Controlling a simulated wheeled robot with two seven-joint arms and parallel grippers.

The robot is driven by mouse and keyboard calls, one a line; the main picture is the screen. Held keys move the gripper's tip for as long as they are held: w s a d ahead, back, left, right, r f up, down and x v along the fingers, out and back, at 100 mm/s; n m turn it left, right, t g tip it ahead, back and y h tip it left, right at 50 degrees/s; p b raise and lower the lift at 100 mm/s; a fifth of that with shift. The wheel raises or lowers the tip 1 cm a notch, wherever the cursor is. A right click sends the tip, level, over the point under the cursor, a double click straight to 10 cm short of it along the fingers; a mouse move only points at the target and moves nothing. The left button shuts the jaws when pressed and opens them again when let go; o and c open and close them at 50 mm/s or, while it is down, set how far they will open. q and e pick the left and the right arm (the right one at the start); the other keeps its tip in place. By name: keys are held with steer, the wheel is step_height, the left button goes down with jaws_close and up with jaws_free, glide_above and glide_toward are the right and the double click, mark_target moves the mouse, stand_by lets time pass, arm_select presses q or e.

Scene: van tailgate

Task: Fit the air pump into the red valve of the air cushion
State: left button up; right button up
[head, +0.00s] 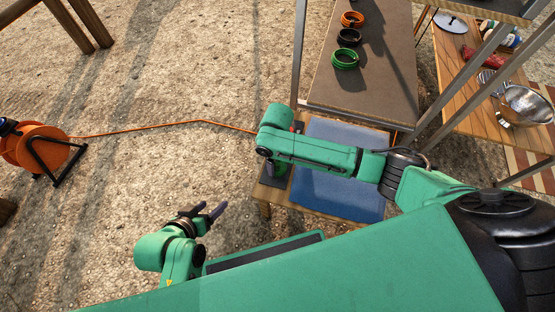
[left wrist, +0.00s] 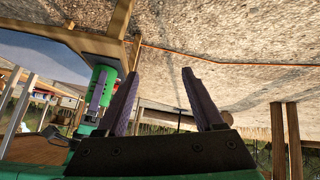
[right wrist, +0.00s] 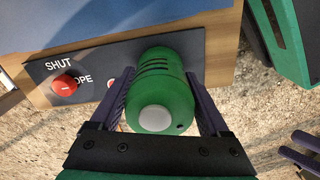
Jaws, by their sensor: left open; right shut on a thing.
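The green air pump (right wrist: 165,90), with a pale round cap, is between the fingers of my right gripper (right wrist: 160,105), which is shut on it. Its far end points at a dark panel (right wrist: 190,45) and is hidden, so I cannot tell if it touches. A red knob (right wrist: 64,86) sits on the panel beside lettering "SHUT" and "OPE". A small red part, partly hidden by a finger, shows near the pump. The blue air cushion (head: 335,185) lies on a low wooden stand. My left gripper (head: 212,212) is open and empty, left of the stand; its fingers (left wrist: 165,95) are apart.
An orange cable (head: 190,125) runs from an orange reel (head: 38,148) to the stand. A brown board (head: 370,60) carries several coiled rings. A wooden table (head: 470,90) with a metal bowl (head: 524,104) stands at the right. Gravel on the left is mostly free.

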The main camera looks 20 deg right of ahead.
steer(key=o, duration=1.6)
steer(key=shift+c, duration=0.2)
arm_select(q)
steer(key=s+a+r+g+y+p, duration=0.3)
steer(key=s+a+r+g+p, duration=0.15)
steer(key=a+r, duration=0.35)
arm_select(e)
step_height(320, 180, up, 9)
steer(key=shift+r, duration=0.15)
step_height(320, 180, up, 5)
steer(key=shift+f+p, duration=0.1)
steer(key=shift+p, duration=0.7)
steer(key=shift+r, duration=0.3)
arm_select(q)
step_height(320, 180, down, 7)
steer(key=a+n, duration=0.1)
steer(key=shift+s+a+r+g+y, duration=0.2)
steer(key=shift+a+g+y, duration=0.05)
steer(key=shift+g+y, duration=0.2)
